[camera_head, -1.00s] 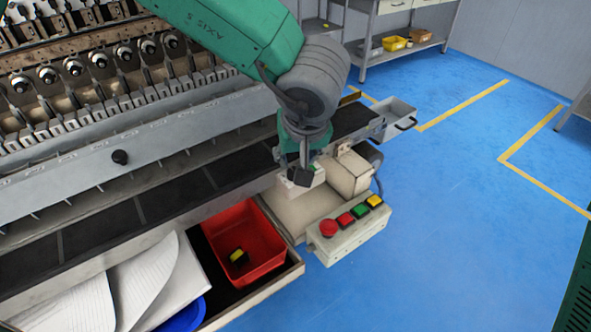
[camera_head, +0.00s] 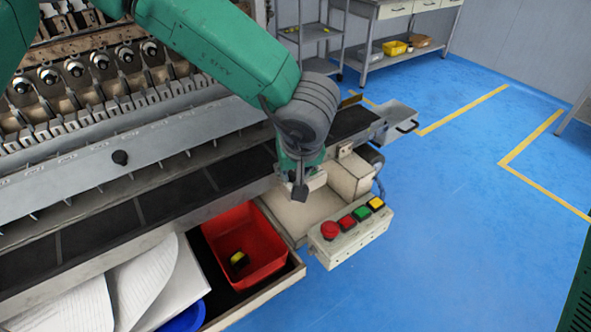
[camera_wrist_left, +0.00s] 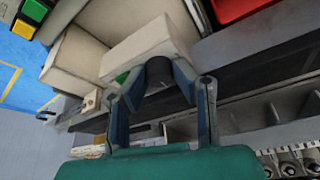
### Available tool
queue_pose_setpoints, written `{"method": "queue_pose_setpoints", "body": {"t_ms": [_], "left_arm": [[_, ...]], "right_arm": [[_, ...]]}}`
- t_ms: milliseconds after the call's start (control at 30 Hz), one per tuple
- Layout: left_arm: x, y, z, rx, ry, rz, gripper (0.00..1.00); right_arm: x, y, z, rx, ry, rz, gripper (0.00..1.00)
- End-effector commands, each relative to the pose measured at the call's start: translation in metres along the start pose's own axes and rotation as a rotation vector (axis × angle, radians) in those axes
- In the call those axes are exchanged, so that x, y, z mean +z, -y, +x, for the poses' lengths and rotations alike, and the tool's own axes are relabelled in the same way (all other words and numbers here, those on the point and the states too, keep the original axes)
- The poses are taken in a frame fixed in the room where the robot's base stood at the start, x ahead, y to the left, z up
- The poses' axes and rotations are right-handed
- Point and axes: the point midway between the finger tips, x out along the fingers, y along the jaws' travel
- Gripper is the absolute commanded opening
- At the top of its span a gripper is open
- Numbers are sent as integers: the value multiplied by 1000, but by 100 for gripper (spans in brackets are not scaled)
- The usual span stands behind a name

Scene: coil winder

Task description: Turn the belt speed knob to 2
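My left gripper (camera_head: 299,190) hangs, fingers down, at the front of a small pale box (camera_head: 318,180) by the belt's right end. In the left wrist view my two fingers (camera_wrist_left: 160,72) converge in front of the pale box (camera_wrist_left: 150,45). A dark rounded piece sits between the fingertips; I cannot tell whether it is the knob or finger pads, or whether it is gripped. A small green spot shows beside the left fingertip. The knob's scale and number are not readable. The dark belt (camera_head: 170,202) runs along the machine. My right gripper is not in view.
A button box (camera_head: 348,232) with red, green and yellow buttons stands close to the right of the gripper. A red bin (camera_head: 245,245) holding a yellow-and-black item lies to the left below. Blue floor (camera_head: 450,240) is open on the right.

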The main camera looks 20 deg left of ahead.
Motion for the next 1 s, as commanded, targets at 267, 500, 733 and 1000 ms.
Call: {"method": "queue_pose_setpoints", "body": {"t_ms": [267,500,733,1000], "left_arm": [[-1,-1,-3,-22,2,-54,0],[-2,-2,-5,-84,3,-198,0],[-2,-3,-5,-159,2,-382,0],[-1,-3,-2,-235,2,-570,0]], "right_arm": [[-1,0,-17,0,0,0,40],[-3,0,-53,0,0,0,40],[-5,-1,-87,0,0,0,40],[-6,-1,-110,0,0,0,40]]}}
